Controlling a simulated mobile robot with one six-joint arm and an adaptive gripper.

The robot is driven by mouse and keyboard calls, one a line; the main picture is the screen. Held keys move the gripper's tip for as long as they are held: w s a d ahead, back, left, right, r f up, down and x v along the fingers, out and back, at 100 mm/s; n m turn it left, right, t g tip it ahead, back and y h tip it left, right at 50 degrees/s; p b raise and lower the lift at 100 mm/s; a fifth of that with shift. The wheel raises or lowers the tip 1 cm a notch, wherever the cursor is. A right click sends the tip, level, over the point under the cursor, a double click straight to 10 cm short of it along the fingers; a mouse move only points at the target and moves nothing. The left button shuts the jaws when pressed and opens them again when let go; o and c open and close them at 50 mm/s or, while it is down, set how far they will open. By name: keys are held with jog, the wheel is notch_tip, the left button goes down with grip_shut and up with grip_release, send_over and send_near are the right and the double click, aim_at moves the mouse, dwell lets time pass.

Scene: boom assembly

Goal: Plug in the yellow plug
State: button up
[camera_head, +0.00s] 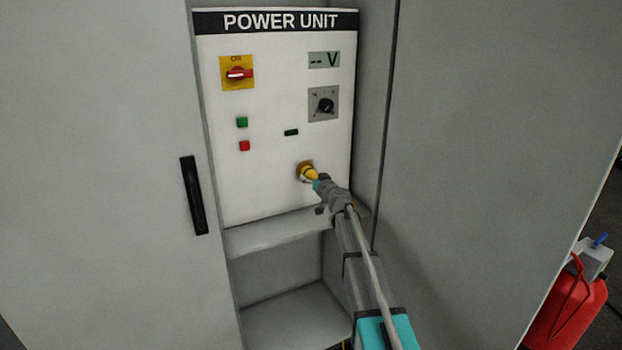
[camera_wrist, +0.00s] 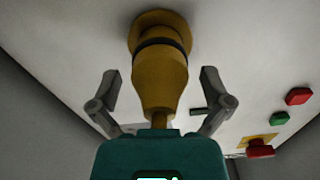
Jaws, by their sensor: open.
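The yellow plug (camera_wrist: 160,80) sits against a yellow round socket (camera_wrist: 160,20) on the white panel, with a dark ring between them. In the head view the plug (camera_head: 312,175) is at the panel's lower right, partly covered by my gripper, and meets the socket (camera_head: 304,170). I cannot tell how deep it sits. My gripper (camera_wrist: 160,85) has its two grey fingers spread, one on each side of the plug, with visible gaps to it. It also shows in the head view (camera_head: 320,182).
The white POWER UNIT panel (camera_head: 270,185) carries a red rotary switch (camera_head: 238,74), green button (camera_head: 242,122), red button (camera_head: 244,146), black knob (camera_head: 325,105) and display (camera_head: 324,60) reading "-- V". Grey cabinet doors flank it. A ledge (camera_head: 280,232) lies below. A red extinguisher (camera_head: 570,310) stands lower right.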

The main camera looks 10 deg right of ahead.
jog(key=shift+s, duration=0.1)
jog(key=v, duration=1.2)
dwell(0.5)
jog(key=s+a+f+n+g+y+p, duration=0.1)
jog(key=s+a+f+g+p, duration=0.1)
jog(key=s+a+f+g, duration=0.45)
jog(key=s+a+f+n+g+y+p, duration=0.1)
jog(key=s+a+n+g+p, duration=0.2)
jog(key=s, duration=0.6)
jog(key=s+d+f+m+g+h+p, duration=0.1)
jog(key=s+d+f+m+g+h, duration=0.1)
jog(key=s, duration=0.7)
jog(key=s+d+f+m+g+h, duration=0.2)
jog(key=s+g+h, duration=0.3)
jog(key=s, duration=0.5)
jog(key=shift+s+d+m+g+h+p, duration=0.3)
jog(key=shift+d+m+g+p, duration=0.1)
jog(key=shift+d+m, duration=0.5)
jog(key=shift+a, duration=0.1)
